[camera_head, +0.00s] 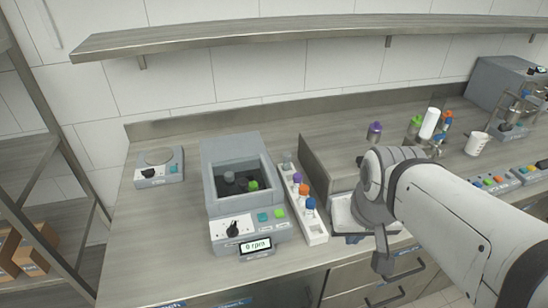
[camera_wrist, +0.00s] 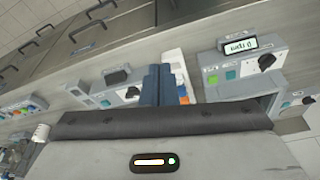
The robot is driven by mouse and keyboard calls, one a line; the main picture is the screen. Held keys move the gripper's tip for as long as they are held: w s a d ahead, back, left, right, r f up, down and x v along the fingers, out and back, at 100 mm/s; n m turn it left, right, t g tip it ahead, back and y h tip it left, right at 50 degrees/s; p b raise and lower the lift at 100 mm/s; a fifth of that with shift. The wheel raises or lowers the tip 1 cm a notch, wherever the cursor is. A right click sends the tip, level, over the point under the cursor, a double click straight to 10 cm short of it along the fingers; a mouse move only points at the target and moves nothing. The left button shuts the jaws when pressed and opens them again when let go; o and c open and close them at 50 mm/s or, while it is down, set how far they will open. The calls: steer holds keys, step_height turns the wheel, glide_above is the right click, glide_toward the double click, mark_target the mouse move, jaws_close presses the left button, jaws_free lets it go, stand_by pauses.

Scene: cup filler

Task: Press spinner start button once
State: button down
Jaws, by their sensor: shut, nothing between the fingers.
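The spinner (camera_head: 212,190) is a grey box with an open top and dark and green items inside. Its front panel has a black knob (camera_head: 232,229), a teal button (camera_head: 262,217) and a green button (camera_head: 279,213). Its display (camera_head: 256,246) reads 0 rpm. In the wrist view the fingers (camera_wrist: 157,84) are together and empty. The spinner's display (camera_wrist: 239,45) shows there upside down, to their right.
A white rack (camera_head: 317,236) with coloured-cap tubes stands between the spinner and my gripper. A small grey device (camera_head: 159,167) is on the left. Bottles, a white cup (camera_head: 477,144) and machines stand at the right. A shelf (camera_head: 300,32) runs above the counter.

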steer(key=shift+d, duration=0.15)
steer(key=w+a+f+n+t+h+p, duration=0.1)
steer(key=w+a+n+t+h, duration=0.1)
steer(key=w+a+n, duration=0.5)
steer(key=w+a+f+n+t+h+p, duration=0.1)
steer(key=w+a+f+n+t+h, duration=0.1)
steer(key=w+a+n, duration=0.5)
steer(key=w+n+h, duration=0.1)
steer(key=w+n, duration=0.3)
steer(key=n, duration=0.1)
steer(key=shift+w+a+f+h, duration=0.2)
steer(key=shift+w+f+h, duration=0.1)
steer(key=shift+w+h, duration=0.1)
steer(key=shift+s, duration=0.1)
steer(key=b, duration=0.5)
glide_above(276, 215)
step_height(276, 215, down, 8)
steer(key=shift+r, duration=0.2)
steer(key=shift+f+b, duration=0.65)
steer(key=shift+b, duration=0.05)
